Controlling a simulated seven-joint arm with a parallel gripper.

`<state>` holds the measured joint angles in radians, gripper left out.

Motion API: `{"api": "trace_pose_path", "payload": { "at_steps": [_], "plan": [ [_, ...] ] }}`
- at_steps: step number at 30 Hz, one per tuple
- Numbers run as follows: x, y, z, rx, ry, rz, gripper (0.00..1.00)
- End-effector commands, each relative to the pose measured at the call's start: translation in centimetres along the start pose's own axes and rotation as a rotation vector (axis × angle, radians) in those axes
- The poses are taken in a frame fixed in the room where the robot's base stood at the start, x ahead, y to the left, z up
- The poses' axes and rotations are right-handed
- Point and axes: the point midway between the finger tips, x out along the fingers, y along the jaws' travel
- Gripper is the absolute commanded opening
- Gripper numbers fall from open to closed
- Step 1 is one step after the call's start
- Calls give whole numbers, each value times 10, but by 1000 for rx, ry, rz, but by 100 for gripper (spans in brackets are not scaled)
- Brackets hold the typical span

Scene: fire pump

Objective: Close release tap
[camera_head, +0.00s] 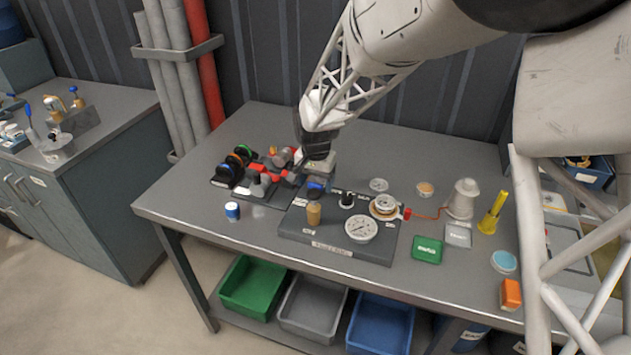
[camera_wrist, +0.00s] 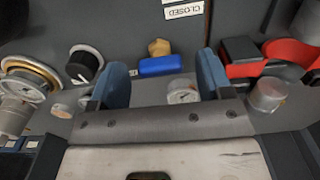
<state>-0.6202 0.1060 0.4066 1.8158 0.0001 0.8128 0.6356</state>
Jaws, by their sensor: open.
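The tap with a blue handle (camera_head: 316,187) and a brass body (camera_head: 313,213) stands on the dark panel (camera_head: 290,230) on the bench; I take it for the release tap. In the wrist view the blue handle (camera_wrist: 160,66) lies crosswise, with the brass part (camera_wrist: 158,46) behind it and a CLOSED label (camera_wrist: 183,10) above. My gripper (camera_wrist: 158,78) is open, its two blue-padded fingers framing the handle in that view, with no contact seen. In the head view my gripper (camera_head: 316,147) hangs above and behind the tap; its fingertips are not clear.
A large gauge (camera_head: 361,229), a black knob (camera_head: 347,199) and a brass-rimmed gauge (camera_head: 384,206) are on the panel. Red and black fittings (camera_head: 262,172) crowd its left side. A green box (camera_head: 428,249) and a grey box (camera_head: 458,235) lie right. The front bench strip is mostly clear.

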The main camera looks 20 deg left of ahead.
Motion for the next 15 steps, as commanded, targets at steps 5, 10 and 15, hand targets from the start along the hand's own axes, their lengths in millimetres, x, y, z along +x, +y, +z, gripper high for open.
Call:
{"api": "trace_pose_path", "payload": {
  "at_steps": [5,10,15],
  "plan": [
    [-2,0,0,0,0,0,72],
    [-12,0,0,0,0,0,72],
    [-31,0,0,0,2,-1,72]
  ]
}}
